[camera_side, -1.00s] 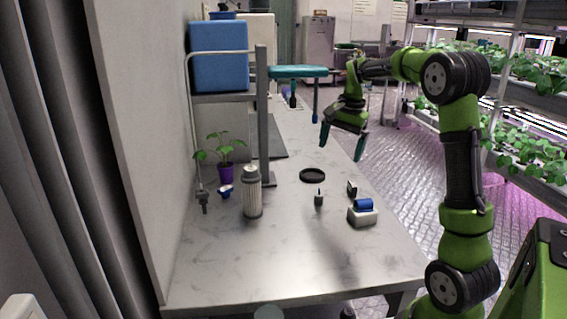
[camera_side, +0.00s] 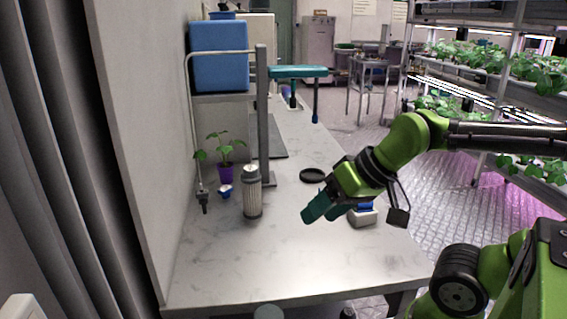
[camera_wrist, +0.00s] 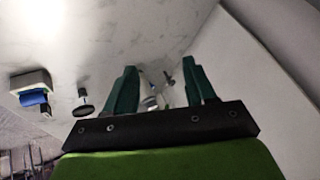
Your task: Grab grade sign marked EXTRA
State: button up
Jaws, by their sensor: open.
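I cannot pick out a sign marked EXTRA; no lettering is readable in either view. A small white block with a blue top (camera_side: 363,216) stands near the right edge of the table, partly behind my gripper; it also shows in the wrist view (camera_wrist: 32,90). A small dark upright piece (camera_wrist: 46,112) stands beside it there. A small dark-topped piece (camera_wrist: 82,93) lies left of my fingers. My gripper (camera_side: 315,210) hangs above the table, in front of the white block. In the wrist view my gripper's teal fingers (camera_wrist: 160,67) are apart, with nothing held between them.
A black round dish (camera_side: 312,175) lies behind my gripper. A post (camera_side: 263,120) rises at the back left. The table's front is clear.

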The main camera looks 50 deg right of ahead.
jog(key=shift+c, duration=0.2)
jog(key=w+d+f+m+g+h, duration=0.1)
jog(key=w+d+m+g+h, duration=0.2)
jog(key=d, duration=1.5)
jog(key=w+d+f+m+g+h, duration=0.1)
jog(key=w+d+m+h, duration=0.2)
jog(key=d, duration=1.5)
jog(key=shift+n+y, duration=0.3)
jog(key=shift+y, duration=0.1)
jog(key=x, duration=0.7)
jog(key=w+x, duration=0.1)
jog(key=x, duration=0.3)
jog(key=shift+a+f, duration=0.1)
jog(key=shift+a, duration=0.05)
jog(key=shift+x, duration=3.05)
jog(key=shift+w+a, duration=0.1)
jog(key=shift+a, duration=0.05)
jog(key=shift+c, duration=0.2)
grip_shut()
